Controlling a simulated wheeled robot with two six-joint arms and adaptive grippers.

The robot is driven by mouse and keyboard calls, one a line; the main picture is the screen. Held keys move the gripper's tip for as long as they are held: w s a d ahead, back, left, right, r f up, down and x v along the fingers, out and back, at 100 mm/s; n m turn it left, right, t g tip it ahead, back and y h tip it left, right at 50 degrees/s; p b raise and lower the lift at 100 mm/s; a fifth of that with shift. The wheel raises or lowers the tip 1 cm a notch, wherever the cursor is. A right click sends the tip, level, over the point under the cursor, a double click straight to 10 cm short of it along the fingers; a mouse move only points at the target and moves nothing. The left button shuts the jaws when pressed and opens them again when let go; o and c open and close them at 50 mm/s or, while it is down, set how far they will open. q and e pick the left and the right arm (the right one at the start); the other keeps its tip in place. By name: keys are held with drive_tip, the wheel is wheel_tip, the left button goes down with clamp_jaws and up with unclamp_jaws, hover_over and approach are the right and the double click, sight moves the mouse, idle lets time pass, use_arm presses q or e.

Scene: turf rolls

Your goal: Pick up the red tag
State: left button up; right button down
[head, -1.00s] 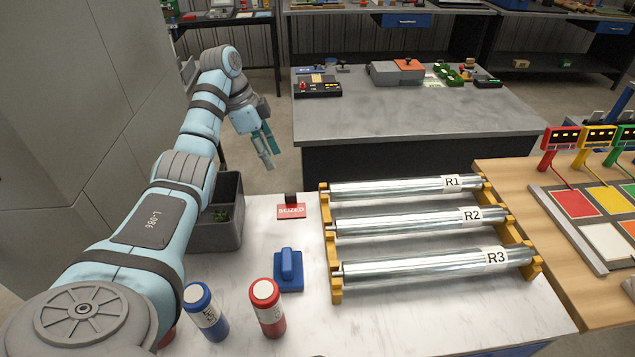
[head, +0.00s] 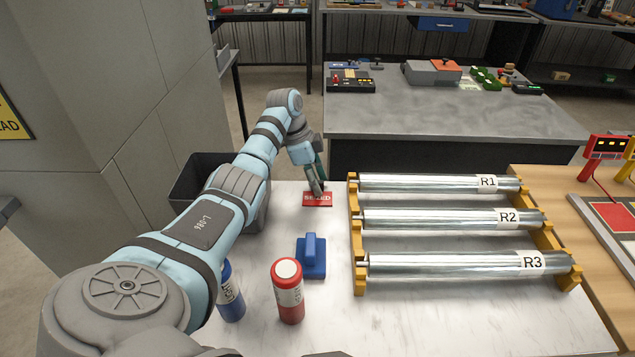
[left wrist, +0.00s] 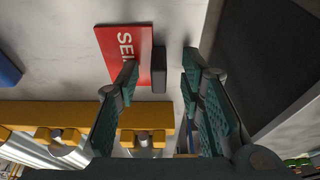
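The red tag (head: 322,202) lies flat on the white marble-look table, left of the roller rack, with part of its white lettering hidden by my left gripper (head: 318,185). In the left wrist view, the red tag (left wrist: 118,45) has a dark upright block (left wrist: 159,70) at one edge. My left gripper (left wrist: 160,65) is open, with one finger over the tag and the other on the far side of the block. The block appears between the fingers, with space beside it. I cannot tell whether the fingers touch anything. My right gripper is not in view.
A blue handled block (head: 311,262), a red canister (head: 288,295) and a partly hidden blue canister (head: 230,297) stand nearer me. A rack with steel rollers (head: 435,219) fills the right side. A dark bin (head: 190,180) sits behind my left arm.

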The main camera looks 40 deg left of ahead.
use_arm(q)
drive_tip(key=shift+s+r, duration=0.1)
drive_tip(key=shift+s, duration=0.05)
drive_tip(key=shift+c, duration=0.7)
drive_tip(key=c, duration=0.3)
clamp_jaws()
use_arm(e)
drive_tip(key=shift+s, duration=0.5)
